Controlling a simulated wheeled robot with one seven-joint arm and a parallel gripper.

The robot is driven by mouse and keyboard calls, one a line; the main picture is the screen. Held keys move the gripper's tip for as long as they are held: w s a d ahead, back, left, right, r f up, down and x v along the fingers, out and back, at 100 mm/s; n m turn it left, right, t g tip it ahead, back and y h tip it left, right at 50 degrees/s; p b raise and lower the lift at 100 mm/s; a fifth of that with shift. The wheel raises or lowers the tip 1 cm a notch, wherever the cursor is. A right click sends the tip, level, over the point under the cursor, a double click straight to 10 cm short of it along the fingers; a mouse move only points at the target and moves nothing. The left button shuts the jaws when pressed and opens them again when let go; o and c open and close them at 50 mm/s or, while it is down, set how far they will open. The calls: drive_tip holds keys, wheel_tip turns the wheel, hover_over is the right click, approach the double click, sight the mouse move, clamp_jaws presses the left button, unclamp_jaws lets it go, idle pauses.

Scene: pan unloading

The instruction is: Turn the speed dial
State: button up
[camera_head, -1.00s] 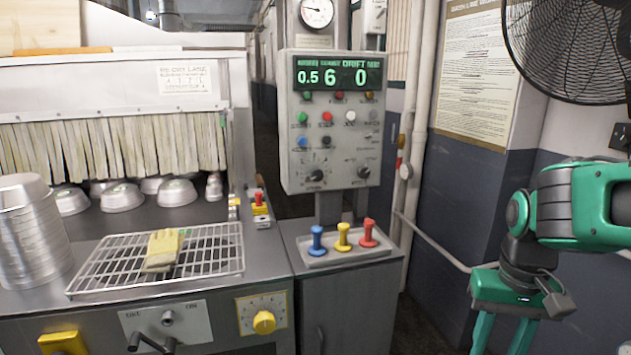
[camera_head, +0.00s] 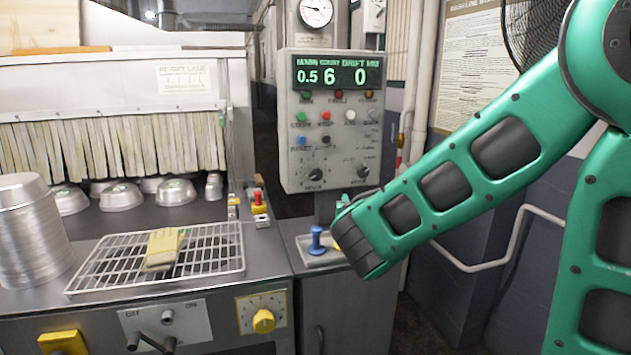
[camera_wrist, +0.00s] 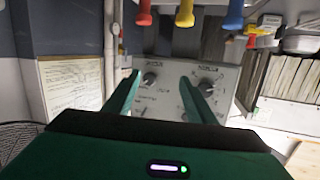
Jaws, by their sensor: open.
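The grey control box (camera_head: 288,125) carries two black knobs low on its face, a left one (camera_head: 315,173) and a right one (camera_head: 363,171). Their labels are too small to read, so I cannot tell which is the speed dial. A yellow dial (camera_head: 263,320) with a marked scale also sits on the machine's front. The wrist view is upside down; it shows the left knob (camera_wrist: 208,84) and the right knob (camera_wrist: 150,76). My gripper (camera_wrist: 160,80) is open and empty, facing the box's lower part. In the head view my arm mostly hides it.
Below the box, a tray holds a blue peg (camera_head: 317,240); yellow and red pegs (camera_wrist: 145,14) show in the wrist view. A wire rack (camera_head: 215,255) with a yellow glove (camera_head: 163,248) and stacked pans (camera_head: 28,235) are left. A wall pipe (camera_head: 420,80) stands right.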

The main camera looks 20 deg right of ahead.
sight(316, 176)
drive_tip(key=w+a+r+n+t+y, duration=0.2)
drive_tip(key=a+r+t+y, duration=0.1)
drive_tip(key=a, duration=0.6)
drive_tip(key=w, duration=0.3)
drive_tip(key=w+d, duration=0.1)
drive_tip(key=w, duration=0.6)
drive_tip(key=shift+w+d, duration=0.25)
drive_tip(key=c, duration=1)
drive_tip(key=shift+n, duration=0.3)
drive_tip(key=shift+c, duration=0.2)
